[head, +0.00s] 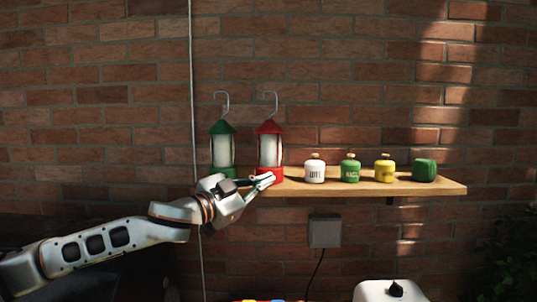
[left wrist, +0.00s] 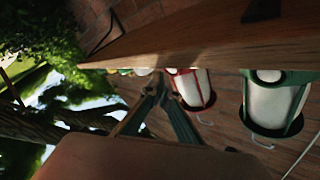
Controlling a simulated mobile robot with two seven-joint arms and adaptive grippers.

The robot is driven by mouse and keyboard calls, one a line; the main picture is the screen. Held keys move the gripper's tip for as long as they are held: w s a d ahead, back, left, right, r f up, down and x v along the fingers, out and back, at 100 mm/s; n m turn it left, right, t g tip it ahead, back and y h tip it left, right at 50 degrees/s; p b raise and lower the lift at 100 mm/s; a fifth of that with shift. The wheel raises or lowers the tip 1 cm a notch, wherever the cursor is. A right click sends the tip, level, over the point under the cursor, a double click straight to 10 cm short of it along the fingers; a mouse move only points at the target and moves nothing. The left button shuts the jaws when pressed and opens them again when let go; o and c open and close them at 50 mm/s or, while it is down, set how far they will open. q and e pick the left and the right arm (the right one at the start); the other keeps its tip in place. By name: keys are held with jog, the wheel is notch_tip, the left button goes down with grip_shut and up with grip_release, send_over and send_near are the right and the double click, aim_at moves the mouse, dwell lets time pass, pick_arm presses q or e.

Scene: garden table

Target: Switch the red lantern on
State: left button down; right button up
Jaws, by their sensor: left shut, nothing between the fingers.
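The red lantern (head: 269,150) stands upright on the wooden shelf, with a pale glass cylinder and a wire hook on top. Its pane looks much like that of the green lantern (head: 222,149) to its left, with no clear glow. My left gripper (head: 268,180) is shut and empty, its fingertips in front of the red lantern's base. I cannot tell whether they touch it. The base's front is partly hidden by the fingers. In the left wrist view the picture is upside down; the red lantern (left wrist: 192,90) is just right of the fingertips (left wrist: 154,84). My right gripper is not in view.
The shelf (head: 440,187) runs along a brick wall. A white jar (head: 314,170), a green jar (head: 350,169), a yellow jar (head: 384,169) and a green block-like item (head: 424,170) stand right of the lanterns. A grey wall box (head: 325,231) hangs below.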

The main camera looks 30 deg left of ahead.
pick_arm(q)
jog(key=shift+w, duration=0.1)
jog(key=shift+w+a+p, duration=0.2)
jog(key=shift+w+p, duration=0.1)
jog(key=shift+w, duration=0.05)
jog(key=shift+w, duration=0.1)
dwell(0.6)
jog(key=shift+s+d, duration=0.25)
jog(key=shift+s, duration=0.3)
jog(key=s+d+b, duration=0.1)
jog(key=s+b, duration=0.1)
jog(key=s, duration=0.1)
jog(key=s+d+b, duration=0.1)
jog(key=s, duration=0.1)
jog(key=shift+s+d, duration=0.2)
jog(key=shift+d, duration=0.1)
dwell(0.3)
